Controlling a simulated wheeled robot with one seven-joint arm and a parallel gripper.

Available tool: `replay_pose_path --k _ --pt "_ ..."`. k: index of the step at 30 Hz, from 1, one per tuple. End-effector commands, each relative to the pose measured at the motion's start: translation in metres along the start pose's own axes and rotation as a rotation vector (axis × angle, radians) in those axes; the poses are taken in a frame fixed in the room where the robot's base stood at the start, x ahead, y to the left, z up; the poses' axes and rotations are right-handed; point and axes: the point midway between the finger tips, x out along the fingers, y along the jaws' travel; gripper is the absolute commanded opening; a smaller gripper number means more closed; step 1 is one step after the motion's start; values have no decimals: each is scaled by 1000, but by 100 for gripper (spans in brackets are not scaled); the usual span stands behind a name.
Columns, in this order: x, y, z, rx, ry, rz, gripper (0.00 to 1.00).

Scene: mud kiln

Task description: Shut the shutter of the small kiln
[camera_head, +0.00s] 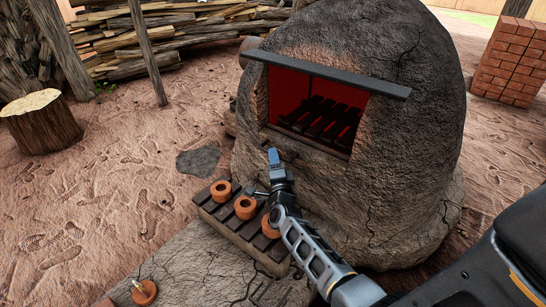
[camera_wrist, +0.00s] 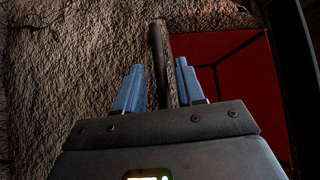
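The small kiln (camera_head: 410,150) is a dark, cracked mud dome. Its front opening shows a red interior with dark slats (camera_head: 318,118). A long dark bar (camera_head: 330,74), possibly the shutter or its rail, runs along the top of the opening. The opening is uncovered. My gripper (camera_head: 273,165) is low in front of the opening's lower left corner. In the wrist view its two blue fingers (camera_wrist: 158,88) stand apart. A brownish strip (camera_wrist: 168,60) shows between them, beside the red opening; I cannot tell whether they touch it. A dark upright panel (camera_wrist: 298,70) shows at the right.
A slatted wooden rack (camera_head: 238,228) with orange clay rings (camera_head: 245,207) lies below my gripper. Another clay piece (camera_head: 145,292) is on the slab at lower left. A stump (camera_head: 42,125), stacked wood (camera_head: 150,45) and a brick pillar (camera_head: 510,60) stand farther off. The left ground is mostly clear.

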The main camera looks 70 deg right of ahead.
Motion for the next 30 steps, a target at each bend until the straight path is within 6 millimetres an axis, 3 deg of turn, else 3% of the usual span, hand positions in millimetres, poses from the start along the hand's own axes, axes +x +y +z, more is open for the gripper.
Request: replay_pose_path --k 6,17,27,30 --pt "24 1 0 0 0 0 38" --pt "29 0 0 -1 -1 1 38" --pt "29 0 0 -1 -1 1 6" --pt "29 0 0 -2 -1 1 0"
